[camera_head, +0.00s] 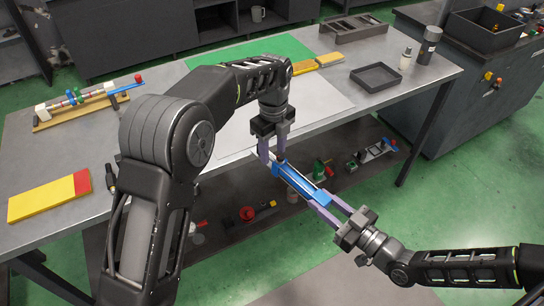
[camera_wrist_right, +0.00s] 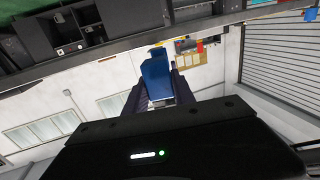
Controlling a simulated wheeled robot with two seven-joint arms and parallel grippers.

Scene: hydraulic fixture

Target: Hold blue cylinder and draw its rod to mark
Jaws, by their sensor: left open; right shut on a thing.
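The blue cylinder (camera_head: 298,181) hangs tilted in the air past the table's front edge, and its blue body also fills the middle of the right wrist view (camera_wrist_right: 156,75). My right gripper (camera_head: 320,199) is shut on its lower right end, with one purple finger on each side. My left gripper (camera_head: 272,158) points down at the cylinder's upper left end, fingers apart, with one to each side of that end. The rod is small there and partly hidden by the left fingers. I cannot make out a mark on it, nor tell whether the left fingers touch it.
A grey table (camera_head: 60,150) holds a pale mat (camera_head: 310,100), a green mat (camera_head: 230,55), a black tray (camera_head: 376,77) and a yellow-red block (camera_head: 48,198). A rack with coloured parts (camera_head: 85,102) stands at left. A lower shelf (camera_head: 270,235) below holds several small parts.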

